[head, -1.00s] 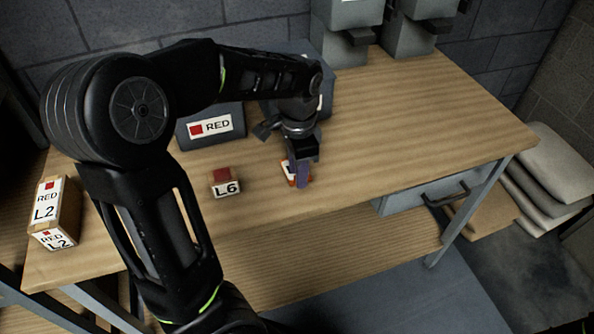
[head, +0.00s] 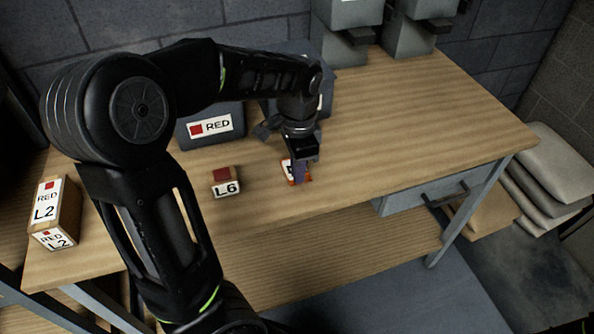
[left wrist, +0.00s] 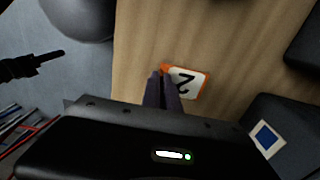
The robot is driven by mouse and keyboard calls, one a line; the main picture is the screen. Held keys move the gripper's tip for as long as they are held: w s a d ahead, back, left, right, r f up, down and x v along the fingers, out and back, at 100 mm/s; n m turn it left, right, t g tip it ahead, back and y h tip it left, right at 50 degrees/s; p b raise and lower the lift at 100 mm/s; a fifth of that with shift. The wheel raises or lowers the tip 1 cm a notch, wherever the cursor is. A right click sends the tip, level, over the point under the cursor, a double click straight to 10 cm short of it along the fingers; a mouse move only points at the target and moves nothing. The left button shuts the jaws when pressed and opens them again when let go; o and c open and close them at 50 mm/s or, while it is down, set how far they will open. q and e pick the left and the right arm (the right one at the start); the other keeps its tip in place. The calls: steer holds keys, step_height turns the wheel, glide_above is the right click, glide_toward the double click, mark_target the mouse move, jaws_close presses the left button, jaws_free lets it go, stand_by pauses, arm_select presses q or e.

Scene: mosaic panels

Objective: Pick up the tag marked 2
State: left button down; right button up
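The tag marked 2 is a small orange piece with a white face and a black 2. It lies on the wooden table, partly behind my left gripper's fingers in the head view, and its face shows in the left wrist view (left wrist: 188,83). My left gripper (head: 301,178) points down at the tag. In the left wrist view its two dark fingers (left wrist: 163,78) are close together, overlapping the tag's left edge, with nothing visible between them. I cannot tell whether they touch it.
A small block marked L6 (head: 226,184) stands left of the tag. A box marked RED L2 (head: 56,210) is at the table's left end. A grey bin marked RED (head: 210,127) stands behind. The table's right part is clear.

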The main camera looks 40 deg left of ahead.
stand_by(0.3)
arm_select(q)
step_height(320, 180, up, 10)
stand_by(0.5)
